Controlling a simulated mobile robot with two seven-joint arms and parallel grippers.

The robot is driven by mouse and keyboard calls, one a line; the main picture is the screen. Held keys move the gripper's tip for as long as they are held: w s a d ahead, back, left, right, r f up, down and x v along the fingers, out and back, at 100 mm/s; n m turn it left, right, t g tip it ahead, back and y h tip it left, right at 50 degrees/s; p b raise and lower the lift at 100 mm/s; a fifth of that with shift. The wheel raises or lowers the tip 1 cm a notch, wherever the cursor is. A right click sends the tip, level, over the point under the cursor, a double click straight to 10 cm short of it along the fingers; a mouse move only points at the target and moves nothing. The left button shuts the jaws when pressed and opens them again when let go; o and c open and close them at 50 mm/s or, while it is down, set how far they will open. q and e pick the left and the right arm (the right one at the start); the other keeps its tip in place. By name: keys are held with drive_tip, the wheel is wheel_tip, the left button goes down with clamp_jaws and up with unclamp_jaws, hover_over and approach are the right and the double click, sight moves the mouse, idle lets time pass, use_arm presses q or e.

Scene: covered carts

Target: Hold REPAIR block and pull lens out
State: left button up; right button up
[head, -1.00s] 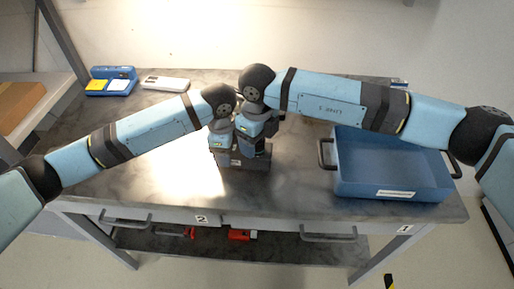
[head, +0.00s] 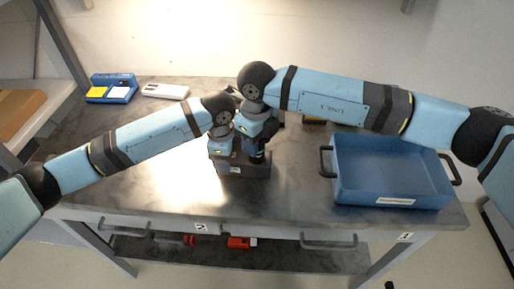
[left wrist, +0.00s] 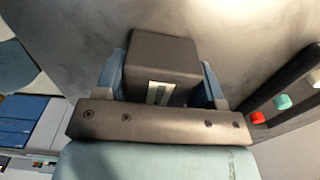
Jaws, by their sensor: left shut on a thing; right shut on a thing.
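A dark grey block (head: 262,170) stands on the table near the middle, largely covered by my two grippers in the head view. In the left wrist view the dark block (left wrist: 160,52) with a small pale label sits between the blue fingers. My left gripper (head: 222,158) is shut on this block. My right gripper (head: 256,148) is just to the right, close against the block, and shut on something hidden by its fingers. I cannot make out the lens or any REPAIR lettering.
A blue tray (head: 345,188) with dark handles stands on the table (head: 300,205) at the right. A blue case (head: 123,91) and a white device (head: 166,91) lie at the back left. A dark bar (left wrist: 290,88) with coloured knobs is beside my left gripper.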

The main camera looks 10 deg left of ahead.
wheel_tip(320, 180, up, 7)
drive_tip(key=shift+r, duration=0.1)
use_arm(q)
drive_tip(key=o, duration=1)
